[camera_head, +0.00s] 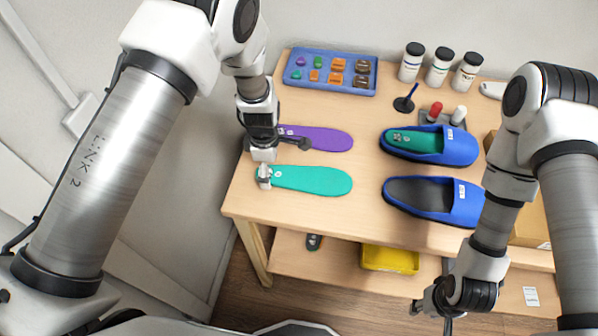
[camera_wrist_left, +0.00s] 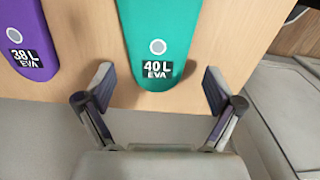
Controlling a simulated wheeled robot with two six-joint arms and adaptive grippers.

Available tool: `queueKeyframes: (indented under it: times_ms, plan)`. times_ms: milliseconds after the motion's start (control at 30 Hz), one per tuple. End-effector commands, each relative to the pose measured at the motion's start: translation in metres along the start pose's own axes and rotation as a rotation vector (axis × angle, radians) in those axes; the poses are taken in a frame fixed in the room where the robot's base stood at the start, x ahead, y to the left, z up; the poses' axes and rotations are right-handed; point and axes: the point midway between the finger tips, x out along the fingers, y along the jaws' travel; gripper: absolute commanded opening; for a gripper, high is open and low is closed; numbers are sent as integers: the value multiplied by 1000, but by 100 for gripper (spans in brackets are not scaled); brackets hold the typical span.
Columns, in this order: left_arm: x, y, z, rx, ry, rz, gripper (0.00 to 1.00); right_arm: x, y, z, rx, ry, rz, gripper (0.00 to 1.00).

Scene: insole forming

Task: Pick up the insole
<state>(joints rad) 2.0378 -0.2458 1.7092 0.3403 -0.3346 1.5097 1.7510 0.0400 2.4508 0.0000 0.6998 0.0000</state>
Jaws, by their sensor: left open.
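The teal insole (camera_head: 310,180) lies flat on the table at the left front, with its narrow end toward my left gripper (camera_head: 264,178). In the left wrist view, that end of the insole (camera_wrist_left: 163,38) carries a "40 L EVA" label. It reaches between the spread fingers of the left gripper (camera_wrist_left: 158,78), with a gap on each side. A purple insole (camera_head: 325,138) lies behind it, partly hidden by my left arm; its "38 L EVA" end shows in the left wrist view (camera_wrist_left: 32,40). My right gripper (camera_head: 438,308) hangs low at the table's front right; its finger opening is unclear.
Two blue shoes stand to the right: one (camera_head: 455,148) holds a green insole, the other (camera_head: 470,205) has a dark inside. A blue tray (camera_head: 288,72) with small pieces and several bottles stand behind. A yellow bin (camera_head: 390,262) sits on the lower shelf.

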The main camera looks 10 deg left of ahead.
Motion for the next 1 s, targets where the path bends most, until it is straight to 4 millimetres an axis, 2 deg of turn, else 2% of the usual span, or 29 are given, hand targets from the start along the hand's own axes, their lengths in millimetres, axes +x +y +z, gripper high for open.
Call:
queueKeyframes:
  times_ms: [100, 267, 367, 400, 433, 800, 1000]
  plan:
    - [10, 0, 0, -1, -1, 1, 92, -3, 0, 0, 0, 0, 0, 40]
    - [11, 0, 0, 0, 0, 2, 92, -2, 0, 0, 0, 0, 0, 40]
    - [11, 0, 0, 0, 0, 2, 60, -2, 0, 0, 0, 0, 0, 40]
    - [11, 0, 0, 0, 0, 2, 46, -2, 0, 0, 0, 0, 0, 40]
    - [11, 0, 0, 0, 0, 2, 42, -2, 0, 0, 0, 0, 0, 40]
    - [10, 0, 0, 0, 0, 2, 41, -2, 0, 0, 0, 0, 0, 40]
    - [-3, -1, -4, 3, 0, 2, 41, -12, 0, 0, 0, 0, 0, 40]
